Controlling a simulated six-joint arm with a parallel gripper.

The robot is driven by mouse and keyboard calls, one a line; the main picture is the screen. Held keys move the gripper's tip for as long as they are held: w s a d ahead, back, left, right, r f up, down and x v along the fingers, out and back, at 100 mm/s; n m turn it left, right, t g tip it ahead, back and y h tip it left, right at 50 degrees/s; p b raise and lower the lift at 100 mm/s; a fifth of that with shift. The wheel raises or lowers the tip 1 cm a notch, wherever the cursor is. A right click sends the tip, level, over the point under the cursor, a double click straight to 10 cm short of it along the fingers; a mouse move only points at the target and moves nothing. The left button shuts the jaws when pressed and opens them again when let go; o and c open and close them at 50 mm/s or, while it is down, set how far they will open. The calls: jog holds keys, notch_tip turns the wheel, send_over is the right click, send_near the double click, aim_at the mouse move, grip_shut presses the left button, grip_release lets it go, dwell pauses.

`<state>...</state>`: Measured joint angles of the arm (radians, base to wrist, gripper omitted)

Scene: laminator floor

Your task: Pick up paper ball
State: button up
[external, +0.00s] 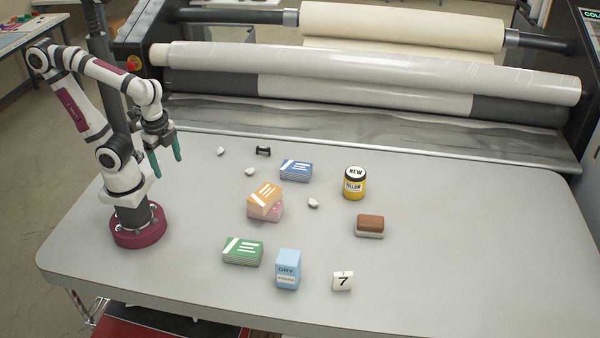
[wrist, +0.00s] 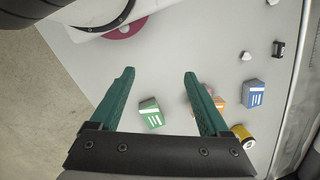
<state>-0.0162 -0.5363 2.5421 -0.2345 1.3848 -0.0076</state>
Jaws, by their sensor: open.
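Three small white crumpled paper balls lie on the grey table. One ball (external: 220,151) is at the back left, a second (external: 249,171) is a little nearer, and a third (external: 313,203) is near the middle, right of the orange and pink packs. In the wrist view one ball (wrist: 245,56) is at the right and another (wrist: 271,2) is cut by the top edge. My gripper (external: 167,165) has two teal fingers spread apart, empty, above the table's left part, left of all the balls. The wrist view also shows the open fingers (wrist: 159,73).
A black spool-like piece (external: 263,151), blue pack (external: 296,169), stacked orange pack (external: 265,194), green pack (external: 243,251), light blue box (external: 288,269), "7" block (external: 343,281), yellow jar (external: 354,184) and brown-topped block (external: 369,226) stand about. Laminator rollers (external: 370,72) line the back. The table's right is clear.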

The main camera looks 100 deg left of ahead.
jog(key=w+a+n+g+h, duration=0.1)
jog(key=w+a+n+h, duration=0.2)
jog(key=w+n, duration=0.35)
jog(key=n+t+h, duration=0.4)
jog(key=n+t, duration=0.5)
jog(key=n, duration=1.9)
send_over(249, 171)
jog(key=s+a, duration=0.8)
jog(key=s, duration=0.4)
notch_tip(249, 171, down, 11)
jog(key=x, duration=1.5)
jog(key=shift+w+a+f, duration=0.1)
jog(key=shift+w+a, duration=0.05)
jog(key=shift+w, duration=0.3)
jog(key=shift+w+f, duration=0.2)
grip_shut()
